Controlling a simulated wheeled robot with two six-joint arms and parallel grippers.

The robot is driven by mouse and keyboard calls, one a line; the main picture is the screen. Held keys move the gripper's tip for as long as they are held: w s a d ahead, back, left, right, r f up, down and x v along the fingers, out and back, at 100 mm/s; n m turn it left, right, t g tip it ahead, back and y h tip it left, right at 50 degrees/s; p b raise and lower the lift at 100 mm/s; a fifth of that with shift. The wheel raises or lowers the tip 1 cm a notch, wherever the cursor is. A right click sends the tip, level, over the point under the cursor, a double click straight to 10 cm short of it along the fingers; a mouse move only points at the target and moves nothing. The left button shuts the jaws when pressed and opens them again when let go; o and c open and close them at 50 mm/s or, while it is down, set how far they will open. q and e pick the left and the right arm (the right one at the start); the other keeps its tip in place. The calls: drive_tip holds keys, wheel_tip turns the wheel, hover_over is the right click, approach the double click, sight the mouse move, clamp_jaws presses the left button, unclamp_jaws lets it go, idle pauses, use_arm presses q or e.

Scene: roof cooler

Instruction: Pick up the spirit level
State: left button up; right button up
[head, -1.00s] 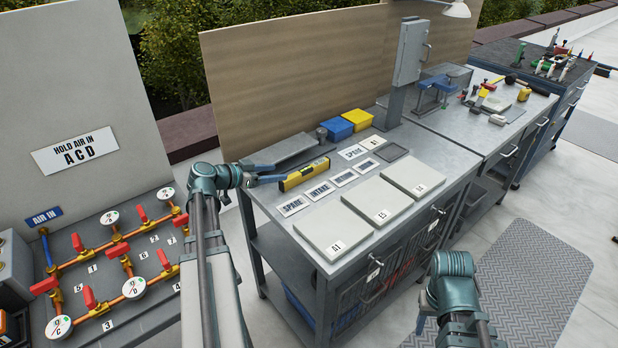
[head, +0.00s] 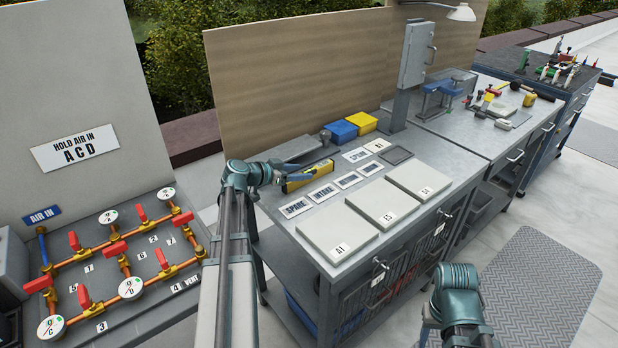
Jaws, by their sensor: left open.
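The spirit level (head: 309,177) is a yellow bar with a dark end, lying on the grey metal bench top behind the label plates. My left gripper (head: 284,174) reaches in from the left, low over the bench at the level's left end. Its jaws are open and overlap that end in the picture. I cannot tell whether they touch it or straddle it. The left end of the level is partly hidden by the gripper. My right arm's wrist (head: 457,292) is at the lower right, in front of the bench; its jaws do not show clearly.
White label plates (head: 322,193) and pale square panels (head: 384,212) lie in front of the level. Blue (head: 340,131) and yellow (head: 362,122) bins stand behind it. A plywood board (head: 300,85) closes the back. A valve panel (head: 110,270) stands at the left.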

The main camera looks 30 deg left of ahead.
sight(309, 171)
use_arm(q)
drive_tip(key=b+x, duration=0.1)
drive_tip(key=x, duration=0.3)
drive_tip(key=shift+a, duration=0.2)
drive_tip(key=shift+w+d+f+b, duration=0.15)
drive_tip(key=shift+w+d+b, duration=0.05)
drive_tip(key=shift+w+b, duration=0.2)
drive_tip(key=shift+s, duration=0.1)
drive_tip(key=shift+c, duration=0.3)
clamp_jaws()
